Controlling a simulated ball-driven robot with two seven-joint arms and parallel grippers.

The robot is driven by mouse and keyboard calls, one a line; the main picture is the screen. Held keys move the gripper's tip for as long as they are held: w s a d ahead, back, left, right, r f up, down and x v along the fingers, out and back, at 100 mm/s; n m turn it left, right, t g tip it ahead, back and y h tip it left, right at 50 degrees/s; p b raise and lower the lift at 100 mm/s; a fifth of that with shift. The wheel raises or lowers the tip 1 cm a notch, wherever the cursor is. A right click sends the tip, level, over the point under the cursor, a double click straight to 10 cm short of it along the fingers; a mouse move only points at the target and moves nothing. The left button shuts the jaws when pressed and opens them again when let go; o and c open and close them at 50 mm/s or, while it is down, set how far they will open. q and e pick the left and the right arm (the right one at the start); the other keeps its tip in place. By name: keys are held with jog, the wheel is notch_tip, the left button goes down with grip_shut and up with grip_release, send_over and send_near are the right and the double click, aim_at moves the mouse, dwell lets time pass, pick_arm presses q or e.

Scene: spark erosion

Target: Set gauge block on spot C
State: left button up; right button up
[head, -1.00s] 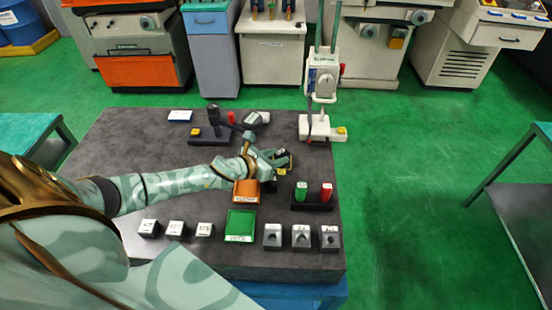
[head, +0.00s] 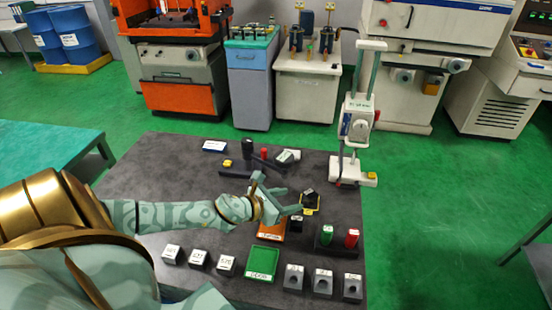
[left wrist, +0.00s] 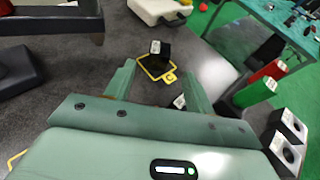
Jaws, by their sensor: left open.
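A small dark block with a pale labelled face, which looks like the gauge block (head: 308,193), sits at a yellow-outlined spot (head: 310,209) right of the table's middle. In the left wrist view the block (left wrist: 160,48) is at the far edge of the yellow outline (left wrist: 146,69), slightly turned. My right gripper is not in view.
An orange tray (head: 272,228), a green tray (head: 263,262) and a rack with green (head: 327,235) and red (head: 352,238) cylinders stand nearby. Labelled blocks (head: 199,258) and grey holed blocks (head: 322,282) line the front. A tall gauge stand (head: 357,130) is behind.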

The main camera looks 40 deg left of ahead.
pick_arm(q)
jog(key=shift+v, duration=2.5)
